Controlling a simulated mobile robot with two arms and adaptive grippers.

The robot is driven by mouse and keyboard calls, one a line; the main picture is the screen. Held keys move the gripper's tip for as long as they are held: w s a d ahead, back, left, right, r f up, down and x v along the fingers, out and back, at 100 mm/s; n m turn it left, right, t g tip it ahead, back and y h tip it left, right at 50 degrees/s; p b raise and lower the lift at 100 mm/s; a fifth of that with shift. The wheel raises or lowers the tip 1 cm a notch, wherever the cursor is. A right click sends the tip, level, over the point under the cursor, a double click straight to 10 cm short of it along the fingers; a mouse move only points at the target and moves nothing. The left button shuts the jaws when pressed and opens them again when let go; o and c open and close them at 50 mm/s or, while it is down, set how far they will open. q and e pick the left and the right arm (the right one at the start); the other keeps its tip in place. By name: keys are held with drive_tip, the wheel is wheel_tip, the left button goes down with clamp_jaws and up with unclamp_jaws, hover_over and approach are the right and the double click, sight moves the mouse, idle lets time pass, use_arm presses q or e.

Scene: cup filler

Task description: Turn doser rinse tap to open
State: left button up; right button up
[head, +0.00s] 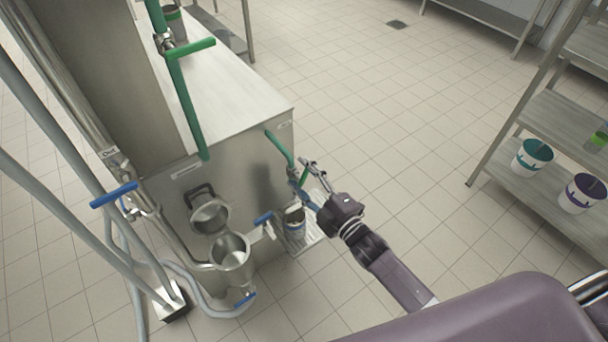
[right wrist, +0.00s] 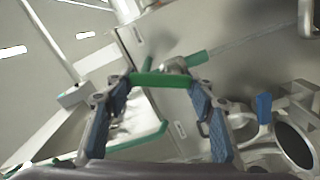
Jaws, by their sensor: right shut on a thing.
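My right gripper (head: 299,175) reaches in from the right to the tap at the end of a thin green pipe (head: 278,146) on the steel machine's right side. In the right wrist view a green tap handle (right wrist: 165,79) lies crosswise between the two blue-padded fingers of the gripper (right wrist: 163,92), which is shut on it. In the head view the fingers largely hide this handle. A cup (head: 295,226) stands on a grated ledge just below the tap. My left gripper is not in view.
The steel machine (head: 243,178) carries a blue-handled tap (head: 263,219) beside the cup and a hopper (head: 231,258). A larger green-handled valve (head: 191,47) is higher up. Hoses and a blue handle (head: 113,195) stand left. A shelf with tubs (head: 532,158) is right; the floor between is clear.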

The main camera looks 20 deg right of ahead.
drive_tip(key=n, duration=0.2)
drive_tip(key=n+b, duration=0.1)
drive_tip(key=n, duration=0.2)
drive_tip(key=shift+s+a+f, duration=0.15)
drive_tip(key=shift+s+a, duration=0.05)
drive_tip(key=shift+a, duration=0.2)
idle(0.3)
drive_tip(key=o, duration=1.2)
drive_tip(key=v, duration=1.2)
